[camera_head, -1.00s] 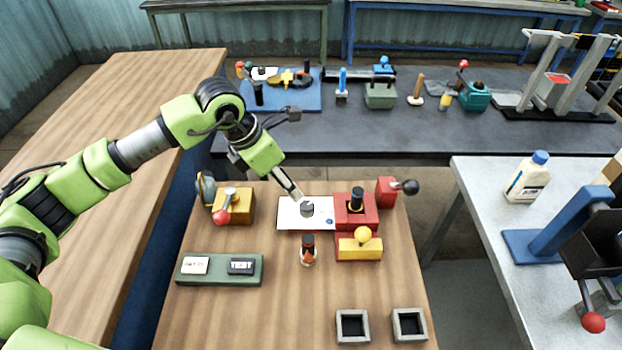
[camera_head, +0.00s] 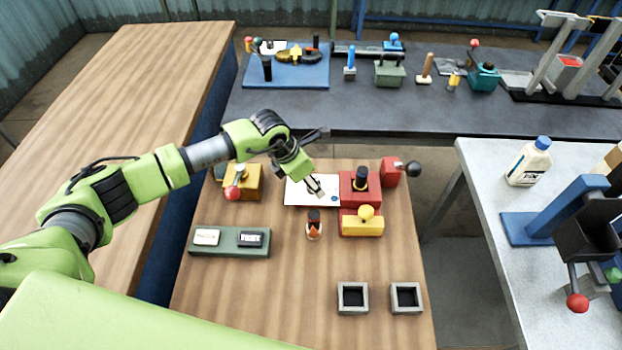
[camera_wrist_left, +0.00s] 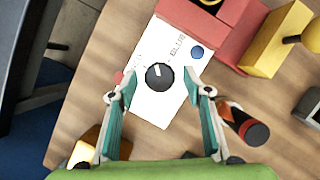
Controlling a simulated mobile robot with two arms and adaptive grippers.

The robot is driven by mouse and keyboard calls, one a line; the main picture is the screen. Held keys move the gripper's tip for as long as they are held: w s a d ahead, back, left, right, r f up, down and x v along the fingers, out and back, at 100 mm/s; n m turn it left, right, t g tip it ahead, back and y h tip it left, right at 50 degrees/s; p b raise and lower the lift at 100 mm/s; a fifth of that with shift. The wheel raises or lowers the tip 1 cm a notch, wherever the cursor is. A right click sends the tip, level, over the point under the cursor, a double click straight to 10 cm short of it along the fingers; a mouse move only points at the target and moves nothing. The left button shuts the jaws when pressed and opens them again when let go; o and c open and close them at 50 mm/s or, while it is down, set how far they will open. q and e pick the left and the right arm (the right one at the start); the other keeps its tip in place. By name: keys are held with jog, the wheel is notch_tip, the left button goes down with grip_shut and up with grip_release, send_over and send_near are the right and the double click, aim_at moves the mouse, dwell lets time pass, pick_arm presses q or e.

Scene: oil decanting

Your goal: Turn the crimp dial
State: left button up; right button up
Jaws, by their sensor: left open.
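The black round crimp dial (camera_wrist_left: 158,76), with a pale pointer mark, sits on a white card (camera_wrist_left: 152,111) with lettering, a blue dot and a partly covered red mark. The card (camera_head: 297,192) lies on the wooden table in the head view; my gripper largely hides the dial there. My left gripper (camera_head: 317,188) is over the card. In the left wrist view its fingers (camera_wrist_left: 158,80) are open, one on each side of the dial. I cannot tell whether they touch it. My right gripper is not in view.
Red blocks (camera_head: 352,200) and a yellow-knobbed block (camera_head: 362,227) stand right of the card. A small dark-capped bottle (camera_head: 314,226) stands in front of it. A yellow block with a red ball lever (camera_head: 246,182) is to its left.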

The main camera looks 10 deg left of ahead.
pick_arm(q)
jog(key=shift+f, duration=0.1)
jog(key=c, duration=1.1)
jog(key=shift+w+f+m+b, duration=0.15)
jog(key=shift+m+b, duration=0.15)
jog(key=shift+b, duration=0.45)
jog(key=m+g+b, duration=0.1)
jog(key=m+b, duration=0.2)
jog(key=b, duration=0.2)
jog(key=m+g+h+b, duration=0.1)
jog(key=m+b, duration=0.2)
jog(key=b, duration=0.3)
jog(key=shift+w+a, duration=0.1)
jog(key=shift+w, duration=0.1)
jog(key=shift+r+m+g+b, duration=0.2)
jog(key=shift+m+g+b, duration=0.4)
jog(key=shift+m+b, duration=0.7)
